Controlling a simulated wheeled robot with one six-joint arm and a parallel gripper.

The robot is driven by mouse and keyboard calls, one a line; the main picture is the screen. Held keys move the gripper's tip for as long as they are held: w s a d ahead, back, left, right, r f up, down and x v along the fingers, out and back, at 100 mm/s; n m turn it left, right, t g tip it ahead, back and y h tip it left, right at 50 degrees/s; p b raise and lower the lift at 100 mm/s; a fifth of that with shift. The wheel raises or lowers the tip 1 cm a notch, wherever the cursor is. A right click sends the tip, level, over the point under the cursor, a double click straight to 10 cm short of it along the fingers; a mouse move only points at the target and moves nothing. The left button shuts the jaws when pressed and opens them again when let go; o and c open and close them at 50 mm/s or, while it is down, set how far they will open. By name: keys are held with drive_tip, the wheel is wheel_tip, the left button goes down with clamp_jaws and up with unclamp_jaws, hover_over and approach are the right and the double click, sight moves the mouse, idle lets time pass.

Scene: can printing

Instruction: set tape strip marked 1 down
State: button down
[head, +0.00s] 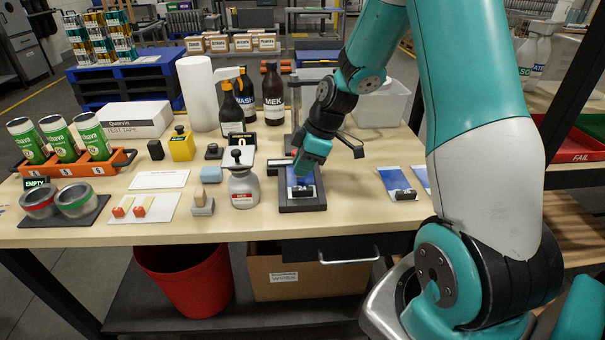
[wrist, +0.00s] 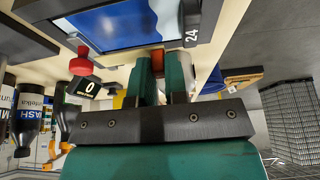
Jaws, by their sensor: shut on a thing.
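My gripper (head: 304,168) is low over a dark-framed plate (head: 302,208) with a blue printed sheet (head: 292,180) on it. In the wrist view, my gripper's fingers (wrist: 164,68) are shut on a small red-orange piece (wrist: 157,63), apparently the tape strip. The piece is at the near edge of the blue sheet (wrist: 115,22); I cannot tell whether it touches. Most of it is hidden between the fingers, and no 1 is readable. A black block marked 24 (wrist: 191,22) sits at the sheet's edge.
Two red-and-cream pieces (head: 122,207) lie on a white card to the left. Blue printed sheets (head: 394,180) lie to the right. Dark bottles (head: 273,95) stand behind. Bare tabletop shows between plate and right-hand sheets.

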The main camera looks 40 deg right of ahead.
drive_tip(key=shift+f, duration=1.5)
drive_tip(key=shift+f, duration=0.25)
drive_tip(key=c, duration=1.4)
unclamp_jaws()
drive_tip(key=shift+r, duration=0.1)
drive_tip(key=shift+r, duration=0.1)
